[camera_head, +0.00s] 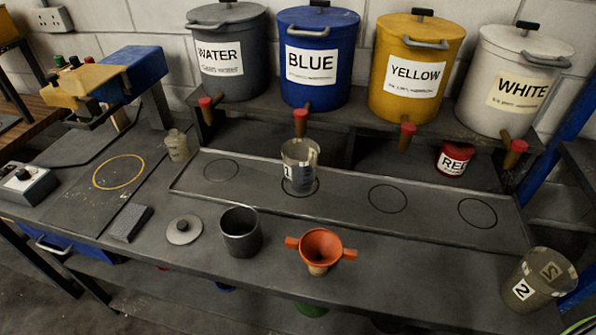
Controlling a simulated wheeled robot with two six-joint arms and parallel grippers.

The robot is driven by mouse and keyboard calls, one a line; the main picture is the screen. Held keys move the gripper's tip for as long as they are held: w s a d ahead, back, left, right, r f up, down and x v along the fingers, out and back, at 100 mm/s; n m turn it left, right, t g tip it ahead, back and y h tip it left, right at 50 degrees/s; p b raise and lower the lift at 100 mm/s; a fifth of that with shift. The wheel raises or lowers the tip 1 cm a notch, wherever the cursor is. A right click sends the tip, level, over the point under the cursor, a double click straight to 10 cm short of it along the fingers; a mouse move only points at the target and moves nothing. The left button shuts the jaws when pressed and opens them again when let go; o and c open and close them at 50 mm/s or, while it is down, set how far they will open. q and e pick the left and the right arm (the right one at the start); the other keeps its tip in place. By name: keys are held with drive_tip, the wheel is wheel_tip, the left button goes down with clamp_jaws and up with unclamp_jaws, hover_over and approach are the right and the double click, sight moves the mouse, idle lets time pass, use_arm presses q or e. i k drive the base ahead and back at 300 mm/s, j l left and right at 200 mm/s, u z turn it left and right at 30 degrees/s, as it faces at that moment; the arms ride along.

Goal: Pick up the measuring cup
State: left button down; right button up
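A clear measuring cup (299,167) with a white label stands upright on the ringed spot below the blue tank's tap. Its lower part looks darker and bluish; I cannot tell whether that is liquid or markings. A second clear cup (537,279), labelled 2, is at the lower right and looks empty. Neither of my grippers is in view, and nothing visible touches either cup.
Tanks for water (228,50), blue (318,57), yellow (413,70) and white (513,82) stand on a shelf, their taps jutting forward. A grey pot (240,231), a lid (184,230) and an orange funnel (320,247) stand in front. A yellow-blue machine (110,78) is left.

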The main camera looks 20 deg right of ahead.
sight(300, 156)
drive_tip(key=k+j, duration=0.25)
drive_tip(key=k, duration=0.15)
drive_tip(key=k+j+z, duration=0.1)
drive_tip(key=k+j, duration=0.15)
drive_tip(key=k, duration=0.2)
